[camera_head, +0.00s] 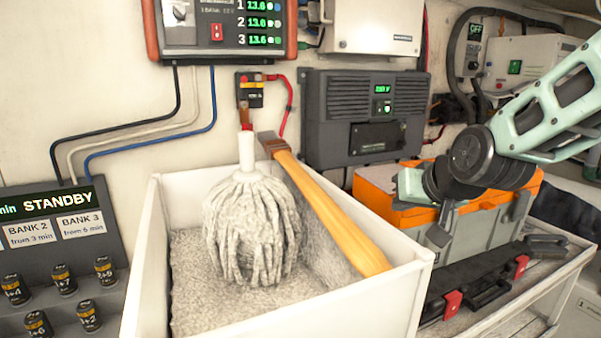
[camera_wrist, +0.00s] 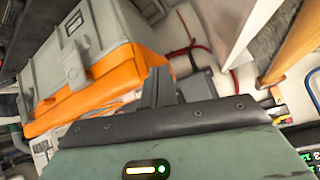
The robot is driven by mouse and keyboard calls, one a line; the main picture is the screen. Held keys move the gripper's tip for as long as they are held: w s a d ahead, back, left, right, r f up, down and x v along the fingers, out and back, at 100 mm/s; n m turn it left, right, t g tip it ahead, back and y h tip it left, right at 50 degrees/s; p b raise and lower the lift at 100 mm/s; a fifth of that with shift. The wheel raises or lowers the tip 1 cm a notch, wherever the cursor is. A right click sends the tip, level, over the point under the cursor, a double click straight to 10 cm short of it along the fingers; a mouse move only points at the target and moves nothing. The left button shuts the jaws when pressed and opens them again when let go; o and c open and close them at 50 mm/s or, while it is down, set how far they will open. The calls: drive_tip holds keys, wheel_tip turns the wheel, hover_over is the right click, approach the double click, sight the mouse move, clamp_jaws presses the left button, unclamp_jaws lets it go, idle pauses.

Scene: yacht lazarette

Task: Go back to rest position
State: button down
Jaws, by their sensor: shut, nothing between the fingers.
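My gripper (camera_head: 440,236) shows in the head view at the right, at the end of my pale green arm, in front of an orange and grey toolbox (camera_head: 460,236). Its fingers point down and are shut with nothing between them. In the wrist view the closed fingers (camera_wrist: 158,88) stand at the middle, with the toolbox (camera_wrist: 85,75) to their left. I cannot tell whether the gripper touches the toolbox.
A white bin (camera_head: 400,296) holds a mop head (camera_head: 250,225) and a wooden-handled tool (camera_head: 335,215), left of my gripper. A grey charger unit (camera_head: 345,140) and cables are on the wall. A display stand with batteries (camera_head: 50,240) is at the far left.

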drive_tip(key=s+d+f+g+h, duration=0.1)
drive_tip(key=s+d+f+g, duration=0.2)
drive_tip(key=s+d+f, duration=0.4)
drive_tip(key=s+d+f+g+h, duration=0.2)
drive_tip(key=s+d+f+g, duration=0.3)
drive_tip(key=s, duration=0.5)
drive_tip(key=s+a+r+n+g+y+b, duration=0.1)
drive_tip(key=s+a+n, duration=0.6)
drive_tip(key=s+a, duration=0.6)
drive_tip(key=a, duration=0.4)
drive_tip(key=shift+s+n+b, duration=0.15)
drive_tip(key=shift+n+b, duration=0.15)
drive_tip(key=shift+b, duration=0.1)
drive_tip(key=shift+a, duration=0.1)
